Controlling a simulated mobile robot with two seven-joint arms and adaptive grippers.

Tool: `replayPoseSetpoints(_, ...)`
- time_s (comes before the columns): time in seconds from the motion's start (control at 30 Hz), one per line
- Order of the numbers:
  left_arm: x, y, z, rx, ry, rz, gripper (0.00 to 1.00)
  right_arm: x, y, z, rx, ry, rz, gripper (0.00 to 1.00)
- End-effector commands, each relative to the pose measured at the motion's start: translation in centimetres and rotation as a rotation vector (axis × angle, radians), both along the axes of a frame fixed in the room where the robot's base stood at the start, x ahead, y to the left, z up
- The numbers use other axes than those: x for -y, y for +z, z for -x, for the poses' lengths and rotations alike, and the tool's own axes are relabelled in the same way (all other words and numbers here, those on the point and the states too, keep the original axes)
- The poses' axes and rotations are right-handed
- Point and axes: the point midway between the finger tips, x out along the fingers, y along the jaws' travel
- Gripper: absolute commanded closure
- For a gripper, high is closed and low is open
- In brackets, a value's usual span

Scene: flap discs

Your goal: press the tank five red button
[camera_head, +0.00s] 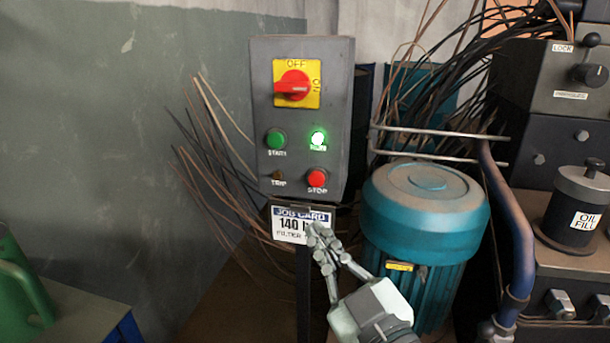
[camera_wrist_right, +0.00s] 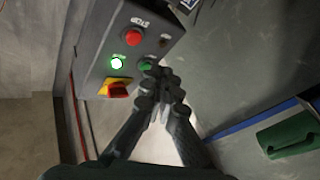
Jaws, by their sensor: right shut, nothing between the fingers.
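A grey control box (camera_head: 341,60) on a dark post carries a round red STOP button (camera_head: 317,178) at its lower right. No "tank five" label can be read. The red button also shows in the right wrist view (camera_wrist_right: 134,38). Above it a green lamp (camera_head: 319,139) is lit, with a green START button (camera_head: 275,139) to its left. A red rotary switch (camera_head: 292,84) sits on a yellow plate at the top. My right gripper (camera_head: 318,236) is shut and empty, below the red button in the head view, in front of the job card. My left gripper is out of view.
A job card (camera_head: 288,221) hangs below the box, partly hidden by my gripper. A teal motor (camera_head: 425,205) stands at the right, with a blue pipe (camera_head: 513,215) and an oil filler (camera_head: 578,205) beyond. Loose wires spread behind the box. A green object (camera_head: 22,290) is at lower left.

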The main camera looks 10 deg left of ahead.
Motion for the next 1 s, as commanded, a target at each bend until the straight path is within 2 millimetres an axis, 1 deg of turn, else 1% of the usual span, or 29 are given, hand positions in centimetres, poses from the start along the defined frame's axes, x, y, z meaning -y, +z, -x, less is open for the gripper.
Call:
replayPoseSetpoints(0.03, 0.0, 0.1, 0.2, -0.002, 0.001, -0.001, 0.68, -0.7, 1.0, 0.6, 0.038, 0.024, -0.010, 1.00)
replayPoseSetpoints(0.1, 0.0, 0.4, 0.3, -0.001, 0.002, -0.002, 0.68, -1.4, 2.0, 1.3, 0.074, 0.048, -0.022, 1.00)
replayPoseSetpoints(0.2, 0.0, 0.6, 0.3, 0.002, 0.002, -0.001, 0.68, -1.9, 2.7, 1.8, 0.098, 0.065, -0.029, 1.00)
replayPoseSetpoints(0.57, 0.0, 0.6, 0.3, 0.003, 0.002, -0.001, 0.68, -1.9, 2.8, 1.8, 0.101, 0.066, -0.030, 1.00)
replayPoseSetpoints(0.67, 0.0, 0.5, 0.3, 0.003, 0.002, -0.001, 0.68, -1.9, 2.8, 1.3, 0.102, 0.065, -0.029, 1.00)
replayPoseSetpoints(0.73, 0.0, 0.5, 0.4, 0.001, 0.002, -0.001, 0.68, -1.9, 2.7, 0.6, 0.102, 0.064, -0.028, 1.00)
replayPoseSetpoints(0.9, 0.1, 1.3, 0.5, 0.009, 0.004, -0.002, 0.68, -1.9, 2.7, -1.7, 0.102, 0.063, -0.028, 1.00)
replayPoseSetpoints(1.0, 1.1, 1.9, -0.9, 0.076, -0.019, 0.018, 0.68, -1.9, 2.7, -3.1, 0.103, 0.065, -0.028, 1.00)
